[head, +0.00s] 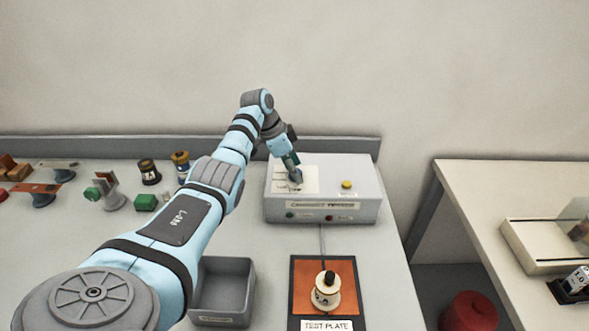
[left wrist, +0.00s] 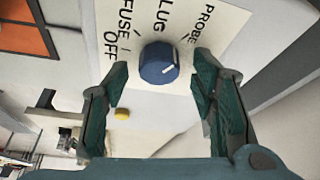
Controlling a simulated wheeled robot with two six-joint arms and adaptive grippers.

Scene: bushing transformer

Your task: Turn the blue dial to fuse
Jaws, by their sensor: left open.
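The blue dial (left wrist: 158,63) sits on a white label plate (left wrist: 95,20) with the words FUSE, OFF, PROBE and one cut off to "LUG". A white mark on the dial lies at its right side in the left wrist view, toward the PROBE side. My left gripper (left wrist: 160,80) is open, with one finger on each side of the dial; I cannot tell whether they touch it. In the head view my left gripper (head: 294,173) points down at the label plate on the grey tester box (head: 330,205) and hides the dial.
A yellow button (head: 346,184) is on the box, right of the plate. In front lies an orange test plate (head: 305,275) with a cream spool (head: 325,295) on it. A grey bin (head: 225,295) stands left of it. Several small parts lie at the far left.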

